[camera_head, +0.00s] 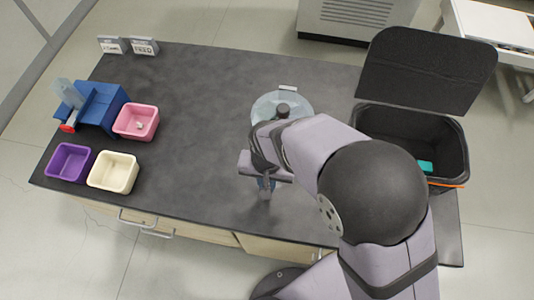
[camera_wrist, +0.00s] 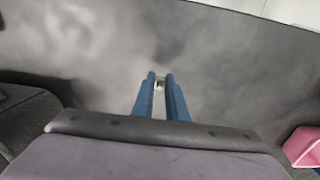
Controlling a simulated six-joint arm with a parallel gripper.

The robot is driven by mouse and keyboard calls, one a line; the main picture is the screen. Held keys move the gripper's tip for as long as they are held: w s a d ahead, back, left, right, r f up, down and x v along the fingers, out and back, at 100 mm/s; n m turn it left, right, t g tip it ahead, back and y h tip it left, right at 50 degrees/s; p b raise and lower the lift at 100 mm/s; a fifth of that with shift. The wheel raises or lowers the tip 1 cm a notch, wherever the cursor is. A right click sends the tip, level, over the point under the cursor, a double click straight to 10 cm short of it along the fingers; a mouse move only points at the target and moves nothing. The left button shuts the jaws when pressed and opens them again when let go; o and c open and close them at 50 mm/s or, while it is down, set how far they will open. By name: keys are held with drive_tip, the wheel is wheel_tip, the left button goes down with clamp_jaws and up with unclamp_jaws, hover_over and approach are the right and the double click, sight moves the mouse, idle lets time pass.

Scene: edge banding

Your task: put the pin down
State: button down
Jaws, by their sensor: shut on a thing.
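My gripper (camera_wrist: 160,82) shows in the wrist view with its two blue fingers closed on a small pale thing, the pin (camera_wrist: 159,85), at their tips. The pin is tiny and its shape is hard to make out. Below the fingertips is the dark grey tabletop (camera_wrist: 90,60); I cannot tell whether the pin touches it. In the head view my gripper (camera_head: 266,186) is near the middle front of the table, mostly hidden by my wrist, and the pin cannot be seen there.
A pink bin (camera_head: 150,133) with a small pale item, a purple bin (camera_head: 55,163), a cream bin (camera_head: 113,188) and a blue device (camera_head: 95,103) stand at left. A clear round disc (camera_head: 264,103) lies behind my wrist. An open black box (camera_head: 450,155) is at right. The table's left-centre is clear.

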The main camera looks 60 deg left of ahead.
drive_tip(key=shift+f+p, duration=0.55)
drive_tip(key=shift+f, duration=1.45)
drive_tip(key=shift+f, duration=0.2)
drive_tip(key=c, duration=1.8)
unclamp_jaws()
drive_tip(key=shift+o, duration=0.2)
drive_tip(key=shift+r, duration=0.15)
wheel_tip(320, 180, up, 12)
drive_tip(key=b, duration=0.3)
drive_tip(key=shift+r, duration=0.1)
